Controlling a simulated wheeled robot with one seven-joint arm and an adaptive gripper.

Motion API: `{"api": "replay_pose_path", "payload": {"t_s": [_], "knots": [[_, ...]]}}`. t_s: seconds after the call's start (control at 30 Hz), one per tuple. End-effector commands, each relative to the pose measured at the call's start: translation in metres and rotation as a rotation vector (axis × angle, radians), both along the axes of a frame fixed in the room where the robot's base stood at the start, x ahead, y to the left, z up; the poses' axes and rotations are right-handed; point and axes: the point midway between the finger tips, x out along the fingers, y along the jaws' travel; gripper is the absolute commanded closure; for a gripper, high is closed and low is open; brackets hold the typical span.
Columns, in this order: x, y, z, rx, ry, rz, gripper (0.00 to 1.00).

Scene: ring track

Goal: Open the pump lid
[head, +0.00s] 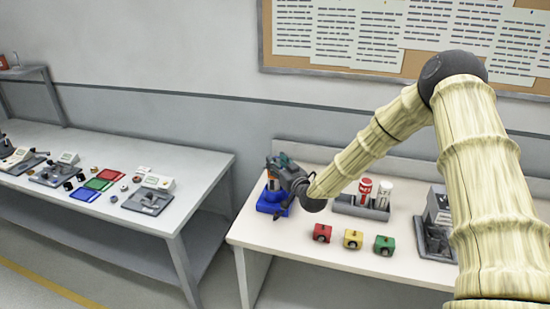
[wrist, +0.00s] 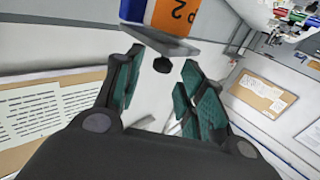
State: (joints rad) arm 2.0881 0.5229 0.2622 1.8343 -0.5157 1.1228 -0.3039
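The pump (head: 272,203) has a blue base and stands at the left end of the right-hand table, partly hidden behind my gripper (head: 280,172). In the wrist view the pump's orange panel with a "P2" label (wrist: 174,16) shows at the top edge, upside down. A grey plate, which looks like its lid (wrist: 160,39), carries a small dark knob (wrist: 161,65). In the wrist view my gripper (wrist: 160,76) has its two teal fingers apart, with the knob between or just beyond their tips. I see no clear contact with the knob.
Red (head: 322,232), yellow (head: 353,239) and green (head: 385,245) blocks stand along the table front. A grey holder (head: 352,206) with red and white containers stands behind them. A grey device (head: 437,230) is at right. A gap separates the left table (head: 195,190).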

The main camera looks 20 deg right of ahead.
Motion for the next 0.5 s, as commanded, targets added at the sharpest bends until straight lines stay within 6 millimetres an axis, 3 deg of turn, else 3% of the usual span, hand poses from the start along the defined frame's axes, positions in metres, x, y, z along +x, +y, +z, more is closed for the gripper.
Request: {"api": "replay_pose_path", "payload": {"t_s": [0.2, 0.5], "knots": [[0.017, 0.004, 0.001, -0.001, -0.001, 0.0, 0.61], [0.019, 0.004, 0.0, 0.0, -0.001, 0.0, 0.61]]}}
